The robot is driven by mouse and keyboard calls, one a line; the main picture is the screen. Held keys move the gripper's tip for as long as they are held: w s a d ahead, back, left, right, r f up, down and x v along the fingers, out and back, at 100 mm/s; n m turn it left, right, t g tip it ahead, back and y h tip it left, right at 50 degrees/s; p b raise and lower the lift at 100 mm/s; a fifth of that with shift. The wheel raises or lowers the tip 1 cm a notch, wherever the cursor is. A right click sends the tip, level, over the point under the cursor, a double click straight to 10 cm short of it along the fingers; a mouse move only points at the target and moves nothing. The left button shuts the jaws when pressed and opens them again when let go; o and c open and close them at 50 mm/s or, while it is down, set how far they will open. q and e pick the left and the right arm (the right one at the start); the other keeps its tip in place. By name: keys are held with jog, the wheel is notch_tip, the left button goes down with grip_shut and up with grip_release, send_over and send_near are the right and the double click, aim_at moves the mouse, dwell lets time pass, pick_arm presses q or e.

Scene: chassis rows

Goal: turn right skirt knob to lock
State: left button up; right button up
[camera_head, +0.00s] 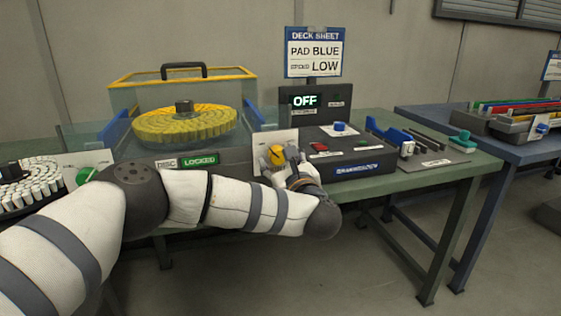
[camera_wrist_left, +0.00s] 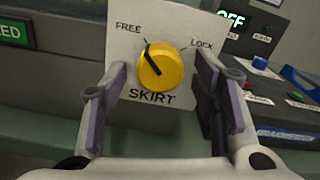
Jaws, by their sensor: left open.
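The yellow skirt knob (camera_wrist_left: 160,66) sits on a white plate (camera_wrist_left: 150,22) marked FREE at upper left, LOCK at upper right and SKIRT below. Its black pointer line points up and left, toward FREE. In the head view the knob (camera_head: 276,156) shows at the machine's front, partly behind my gripper. My left gripper (camera_head: 291,156) is open in front of the plate. In the left wrist view its purple-padded fingers (camera_wrist_left: 163,105) stand apart, one on each side of the knob, not touching it. My right gripper is not in view.
A green LOCKED display (camera_head: 199,161) is left of the plate. A control box (camera_head: 362,169) with red, green and blue controls is to the right, below an OFF display (camera_head: 305,101). A yellow pad disc (camera_head: 184,124) is behind. A green knob (camera_head: 87,175) is at left.

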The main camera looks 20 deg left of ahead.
pick_arm(q)
jog(key=c, duration=1.2)
jog(key=shift+o, duration=0.2)
jog(key=shift+m, duration=0.3)
jog(key=m+p, duration=0.1)
jog(key=m, duration=0.2)
jog(key=shift+s+r+m, duration=0.1)
jog(key=shift+m, duration=0.2)
jog(key=m, duration=0.4)
jog(key=shift+a+m+p, duration=0.1)
jog(key=shift+m+p, duration=0.2)
jog(key=shift+p, duration=0.05)
jog(key=m, duration=0.4)
jog(key=shift+p, duration=0.35)
jog(key=shift+a+m, duration=0.1)
jog(key=shift+m, duration=2.1)
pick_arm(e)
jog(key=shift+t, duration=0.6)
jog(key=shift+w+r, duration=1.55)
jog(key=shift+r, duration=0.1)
